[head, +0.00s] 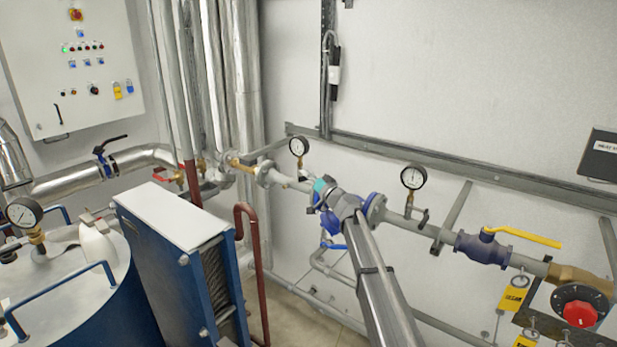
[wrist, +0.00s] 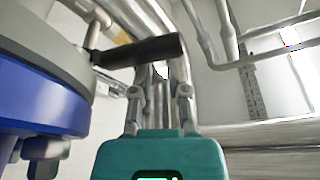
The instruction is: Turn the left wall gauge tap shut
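The left wall gauge (head: 299,146) is a round white dial on the wall pipe, with a brassy stem below it. Its tap handle seems to be the dark bar (wrist: 138,52) crossing the upper middle of the wrist view. My gripper (head: 318,186), with a teal body, is at the pipe just below and right of this gauge. In the wrist view my gripper (wrist: 160,72) points up toward the dark bar. Its fingers lean inward, and the bar hides their tips. I cannot tell whether they touch the bar or how far they are closed.
A blue valve body (wrist: 40,95) fills the left of the wrist view, close beside my gripper. The right gauge (head: 413,178) and a yellow-handled valve (head: 485,248) are farther right on the pipe. A blue plate exchanger (head: 172,265) stands at lower left.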

